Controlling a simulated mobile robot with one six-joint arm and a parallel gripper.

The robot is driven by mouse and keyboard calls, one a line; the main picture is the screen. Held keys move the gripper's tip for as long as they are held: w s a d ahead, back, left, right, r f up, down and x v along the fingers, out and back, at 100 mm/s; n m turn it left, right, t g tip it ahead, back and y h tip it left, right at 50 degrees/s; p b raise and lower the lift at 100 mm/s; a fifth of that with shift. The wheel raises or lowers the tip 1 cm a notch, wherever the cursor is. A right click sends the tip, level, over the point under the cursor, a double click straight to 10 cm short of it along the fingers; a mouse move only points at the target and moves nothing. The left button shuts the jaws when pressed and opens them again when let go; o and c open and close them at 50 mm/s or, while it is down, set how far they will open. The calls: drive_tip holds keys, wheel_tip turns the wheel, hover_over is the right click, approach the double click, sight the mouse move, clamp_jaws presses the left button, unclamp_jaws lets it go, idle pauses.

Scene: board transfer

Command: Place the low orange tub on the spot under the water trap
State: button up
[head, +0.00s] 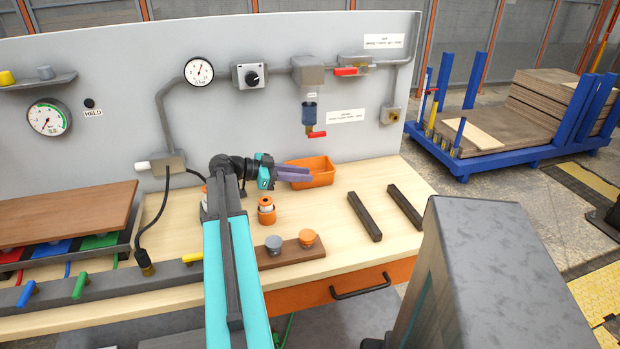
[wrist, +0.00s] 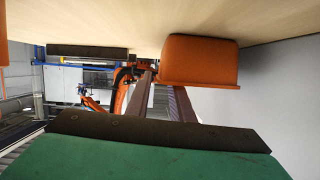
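The low orange tub (head: 322,173) stands on the bench against the grey panel, below the water trap (head: 310,112) with its blue bowl and red lever. Any marked spot there is not visible. My gripper (head: 298,173) reaches level from the left to the tub's left end. In the wrist view, which looks upside down, the tub (wrist: 200,58) touches the bench top. My two dark fingers (wrist: 160,88) stand apart with a gap. The far end of one finger is hidden behind the tub's rim; the other lies just left of the tub. I see no firm hold.
An orange-and-white canister (head: 266,211) stands in front of my gripper. A brown board (head: 292,253) holds a grey and an orange knob. Two dark bars (head: 364,216) lie right of the tub, with bare bench between. A round gauge (head: 199,71) is on the panel.

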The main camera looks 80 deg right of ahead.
drive_tip(key=shift+v, duration=1.7)
drive_tip(key=shift+w, duration=0.1)
